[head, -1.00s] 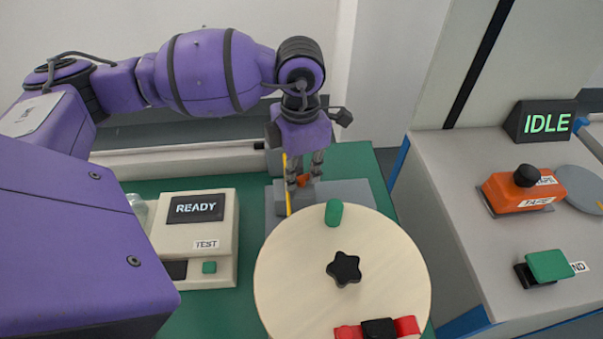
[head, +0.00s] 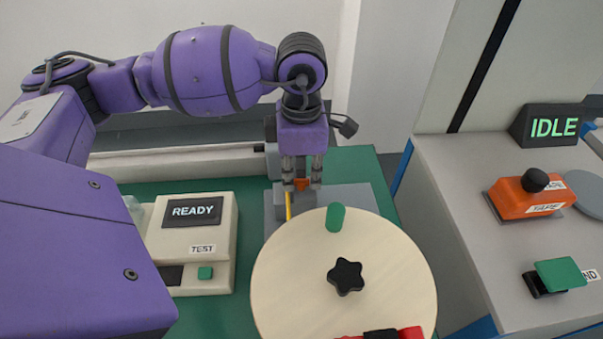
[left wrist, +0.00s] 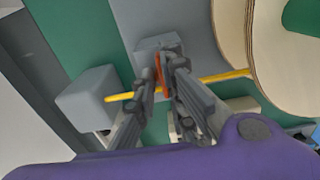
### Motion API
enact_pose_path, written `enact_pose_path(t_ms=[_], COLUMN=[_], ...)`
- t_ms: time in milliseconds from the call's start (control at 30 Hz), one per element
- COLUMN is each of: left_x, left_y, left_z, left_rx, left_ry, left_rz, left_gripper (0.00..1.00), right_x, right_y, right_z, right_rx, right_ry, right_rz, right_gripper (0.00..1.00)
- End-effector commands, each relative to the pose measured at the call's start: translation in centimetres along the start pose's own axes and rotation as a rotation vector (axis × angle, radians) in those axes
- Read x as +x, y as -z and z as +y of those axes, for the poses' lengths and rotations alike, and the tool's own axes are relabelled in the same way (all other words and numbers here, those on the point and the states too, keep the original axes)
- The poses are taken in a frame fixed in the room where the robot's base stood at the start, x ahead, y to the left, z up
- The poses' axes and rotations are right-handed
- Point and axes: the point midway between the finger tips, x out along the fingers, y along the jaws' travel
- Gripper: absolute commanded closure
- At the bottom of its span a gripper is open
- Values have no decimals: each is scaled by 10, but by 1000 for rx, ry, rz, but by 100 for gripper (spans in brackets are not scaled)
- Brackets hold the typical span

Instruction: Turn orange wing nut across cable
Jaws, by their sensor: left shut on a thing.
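The orange wing nut (head: 302,184) shows between the fingertips of my left gripper (head: 301,182), behind the wooden reel in the head view. In the left wrist view the wing nut (left wrist: 160,74) is a thin orange strip between the fingers of my left gripper (left wrist: 165,78), which is shut on it. The yellow cable (head: 288,206) runs beside the gripper toward the reel. In the left wrist view the cable (left wrist: 226,76) passes behind the fingers, from a grey block to the reel. My right gripper is not in view.
The wooden reel (head: 290,275) has a green peg (head: 335,217) and a black star knob (head: 346,276). A tester (head: 222,240) reading READY stands left. On the right bench are an orange tape tool (head: 522,198), a green-topped device (head: 560,273) and an IDLE sign (head: 551,127).

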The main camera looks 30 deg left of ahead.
Motion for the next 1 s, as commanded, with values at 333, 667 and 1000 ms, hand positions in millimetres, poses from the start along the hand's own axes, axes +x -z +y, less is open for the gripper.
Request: enact_pose_path(t_ms=[333, 667, 1000], left_x=[-1, -8, -75], left_y=[0, -1, -1], left_z=[1, 1, 1], left_rx=[0, 0, 0], left_ry=[-3, -3, -7], left_rz=[-1, -3, -5], left_gripper=[71, 71, 71], right_x=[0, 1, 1], right_y=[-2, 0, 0], right_z=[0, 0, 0], right_rx=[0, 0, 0], right_ry=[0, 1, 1], right_rz=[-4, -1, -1], right_gripper=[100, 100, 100])
